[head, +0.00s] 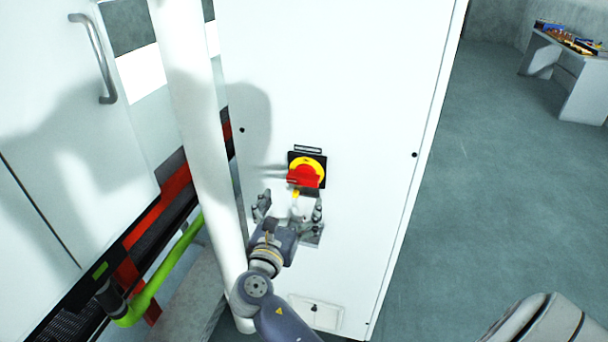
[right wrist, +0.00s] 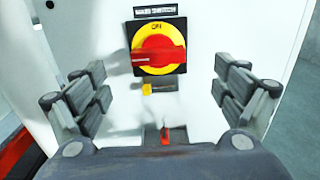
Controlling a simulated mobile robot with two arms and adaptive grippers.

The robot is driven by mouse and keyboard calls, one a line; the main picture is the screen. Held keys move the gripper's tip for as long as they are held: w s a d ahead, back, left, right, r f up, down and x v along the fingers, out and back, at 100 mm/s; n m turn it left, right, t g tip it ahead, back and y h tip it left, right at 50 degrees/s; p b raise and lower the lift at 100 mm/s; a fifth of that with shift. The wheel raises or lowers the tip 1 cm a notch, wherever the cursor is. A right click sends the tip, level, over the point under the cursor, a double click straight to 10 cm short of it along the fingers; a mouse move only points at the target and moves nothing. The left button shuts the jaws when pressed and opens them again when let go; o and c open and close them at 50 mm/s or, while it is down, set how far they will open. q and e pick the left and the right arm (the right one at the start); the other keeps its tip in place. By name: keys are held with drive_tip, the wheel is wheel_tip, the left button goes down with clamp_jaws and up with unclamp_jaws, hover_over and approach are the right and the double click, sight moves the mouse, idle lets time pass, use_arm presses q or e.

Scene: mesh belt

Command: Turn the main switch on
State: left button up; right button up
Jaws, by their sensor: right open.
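The main switch (head: 307,172) is a red rotary handle on a yellow disc with a black square plate, on the front of a white cabinet. In the right wrist view the main switch (right wrist: 158,52) shows "ON" at the top of the disc, and its red handle lies roughly horizontal. My right gripper (head: 290,206) is open and empty, just below the switch in the head view. In the right wrist view its fingers (right wrist: 160,82) stand apart on either side, with the switch between and beyond them; I see no contact. My left gripper is not in view.
The white cabinet (head: 370,90) has a small yellow part (right wrist: 160,89) and a red part (right wrist: 165,135) below the switch. A white vertical pipe (head: 195,120) and a green hose (head: 165,275) are on the left. Open floor (head: 480,190) and a table (head: 580,90) lie right.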

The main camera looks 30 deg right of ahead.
sight(302, 180)
drive_tip(key=p+x, duration=0.2)
drive_tip(key=x, duration=0.7)
drive_tip(key=shift+w+p, duration=0.3)
drive_tip(key=shift+p, duration=0.05)
drive_tip(key=shift+w+d, duration=0.3)
drive_tip(key=shift+d, duration=0.05)
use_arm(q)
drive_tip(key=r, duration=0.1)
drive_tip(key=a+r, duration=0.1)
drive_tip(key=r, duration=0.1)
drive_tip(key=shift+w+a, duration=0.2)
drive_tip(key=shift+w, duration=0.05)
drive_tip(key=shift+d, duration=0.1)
use_arm(e)
drive_tip(key=shift+c, duration=0.2)
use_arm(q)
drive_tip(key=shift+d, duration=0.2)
use_arm(e)
drive_tip(key=c, duration=1)
